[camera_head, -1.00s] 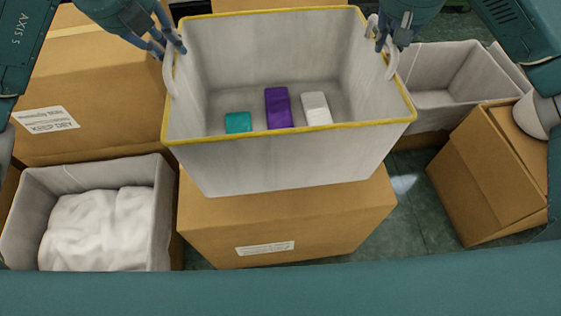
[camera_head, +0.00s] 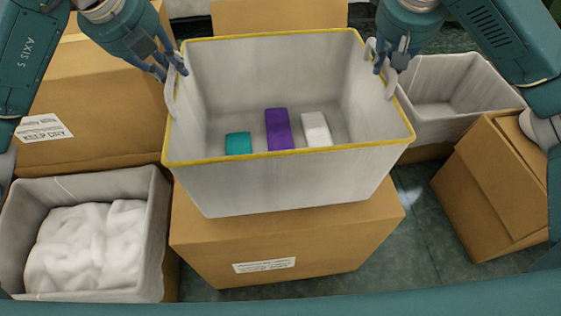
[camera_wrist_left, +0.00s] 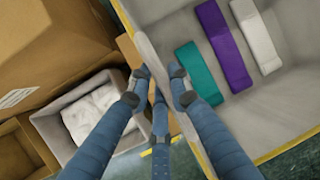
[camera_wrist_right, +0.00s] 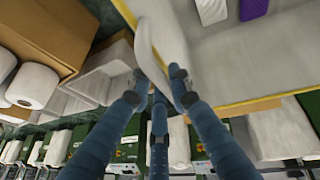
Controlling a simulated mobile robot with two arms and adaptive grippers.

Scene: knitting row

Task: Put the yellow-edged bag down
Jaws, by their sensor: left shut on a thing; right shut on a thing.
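The yellow-edged bag (camera_head: 290,185) is a grey-white open-topped bag with a yellow rim and a loop handle at each side. Inside lie a teal block (camera_head: 238,143), a purple block (camera_head: 279,129) and a white block (camera_head: 316,129). My left gripper (camera_head: 177,72) is shut on the bag's left handle; its fingers also show at the handle in the left wrist view (camera_wrist_left: 158,92). My right gripper (camera_head: 384,68) is shut on the right handle, seen in the right wrist view (camera_wrist_right: 158,92). The bag is upright above a cardboard box (camera_head: 290,245); whether its underside touches the box is hidden.
A grey bag with white cloth (camera_head: 85,245) stands at left, below a large cardboard box (camera_head: 110,95). An empty grey bag (camera_head: 440,125) is at right behind a tilted cardboard box (camera_head: 490,185). Green floor (camera_head: 415,235) shows between the boxes.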

